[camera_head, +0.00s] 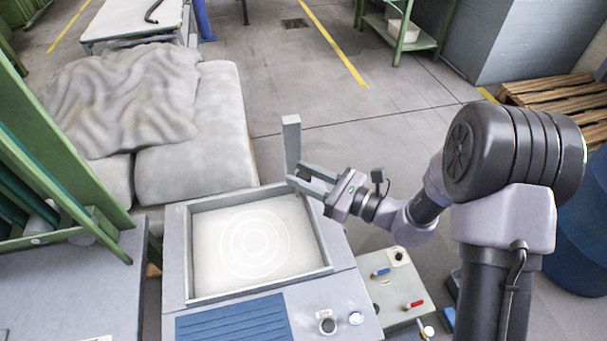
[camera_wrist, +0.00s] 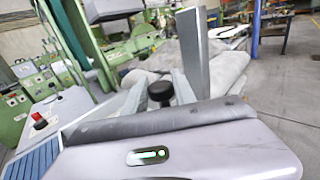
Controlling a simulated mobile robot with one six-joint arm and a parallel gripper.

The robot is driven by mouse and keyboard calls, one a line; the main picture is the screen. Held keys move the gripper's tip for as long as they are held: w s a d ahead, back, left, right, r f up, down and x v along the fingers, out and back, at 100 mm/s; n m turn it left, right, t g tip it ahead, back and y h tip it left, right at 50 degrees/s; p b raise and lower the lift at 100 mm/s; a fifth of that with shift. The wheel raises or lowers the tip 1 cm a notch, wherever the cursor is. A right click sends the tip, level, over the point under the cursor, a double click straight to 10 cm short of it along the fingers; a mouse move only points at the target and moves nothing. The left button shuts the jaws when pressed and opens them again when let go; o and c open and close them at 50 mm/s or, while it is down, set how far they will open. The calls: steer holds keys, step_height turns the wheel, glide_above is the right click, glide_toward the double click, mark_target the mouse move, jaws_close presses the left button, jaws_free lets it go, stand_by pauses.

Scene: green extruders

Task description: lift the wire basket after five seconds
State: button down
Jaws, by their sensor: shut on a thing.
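My gripper (camera_head: 300,175) is at the back right corner of a grey machine with a square tank (camera_head: 326,247). Its two fingers are closed on a round black knob (camera_wrist: 160,92), seen between them in the wrist view. The knob is close to a grey upright post (camera_head: 291,140), which also shows in the wrist view (camera_wrist: 194,55). The tank holds a pale surface (camera_head: 212,262) with concentric rings. No wire basket can be made out in either view; whether it lies under the pale surface cannot be told.
A front panel with a blue ribbed area (camera_head: 235,320) and knobs lies below the tank. A small control box (camera_head: 392,290) stands at its right. Covered grey blocks (camera_head: 190,150) lie behind, green frames at left. Open floor (camera_head: 330,120) lies behind the post.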

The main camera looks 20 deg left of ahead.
step_height(320, 180, up, 11)
steer(key=p, duration=0.7)
steer(key=shift+p, duration=0.3)
steer(key=shift+f, duration=0.1)
steer(key=c, duration=1)
jaws_free()
steer(key=shift+c, duration=0.2)
steer(key=d+p, duration=0.1)
steer(key=d, duration=0.4)
steer(key=s+d, duration=0.1)
steer(key=d, duration=0.5)
steer(key=d+p, duration=0.1)
steer(key=d, duration=0.5)
steer(key=shift+s+d+f+p, duration=0.1)
steer(key=shift+s+d+p, duration=0.1)
steer(key=shift+s+p, duration=0.1)
